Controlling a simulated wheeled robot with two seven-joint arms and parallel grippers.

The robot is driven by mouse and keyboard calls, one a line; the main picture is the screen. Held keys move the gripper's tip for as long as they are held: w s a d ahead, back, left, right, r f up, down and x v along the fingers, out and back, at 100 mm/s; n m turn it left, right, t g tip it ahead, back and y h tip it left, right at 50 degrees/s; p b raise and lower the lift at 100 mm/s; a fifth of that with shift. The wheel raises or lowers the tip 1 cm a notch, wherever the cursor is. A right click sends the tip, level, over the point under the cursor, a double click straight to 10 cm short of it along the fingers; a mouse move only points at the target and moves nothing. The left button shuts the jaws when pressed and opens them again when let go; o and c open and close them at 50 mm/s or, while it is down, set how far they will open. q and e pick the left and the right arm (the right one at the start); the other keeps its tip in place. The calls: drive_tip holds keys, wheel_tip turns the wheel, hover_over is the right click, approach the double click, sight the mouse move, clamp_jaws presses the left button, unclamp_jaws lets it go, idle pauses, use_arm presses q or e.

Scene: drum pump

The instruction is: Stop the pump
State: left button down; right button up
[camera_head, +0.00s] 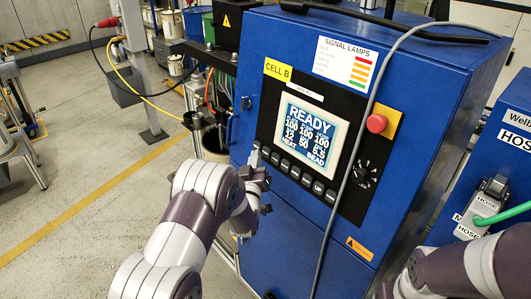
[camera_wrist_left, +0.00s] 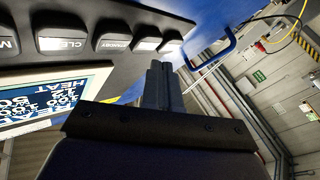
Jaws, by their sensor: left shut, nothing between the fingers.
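A blue control cabinet (camera_head: 300,215) carries a black panel with a lit screen (camera_head: 308,132) that reads READY. Below the screen runs a slanted row of dark buttons (camera_head: 308,180). A red mushroom button (camera_head: 376,123) sits on a yellow plate right of the screen. My left gripper (camera_head: 257,162) is shut and empty, at the left end of the button row. In the left wrist view its fingertips (camera_wrist_left: 157,68) are close to the end buttons, near the STANDBY button (camera_wrist_left: 114,45); I cannot tell whether they touch. My right gripper is not in view.
A grey cable (camera_head: 345,185) hangs down the cabinet front, between screen and red button. A dark rotary dial (camera_head: 366,172) is below the red button. A blue handle (camera_wrist_left: 212,50) stands out beside the panel. A green hose (camera_head: 505,214) is at right.

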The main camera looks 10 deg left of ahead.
use_arm(q)
drive_tip(key=s+a, duration=0.1)
drive_tip(key=s, duration=0.1)
drive_tip(key=s+a+r, duration=0.1)
drive_tip(key=a, duration=0.1)
drive_tip(key=shift+s+p, duration=0.3)
drive_tip(key=shift+s, duration=0.05)
drive_tip(key=shift+f, duration=0.15)
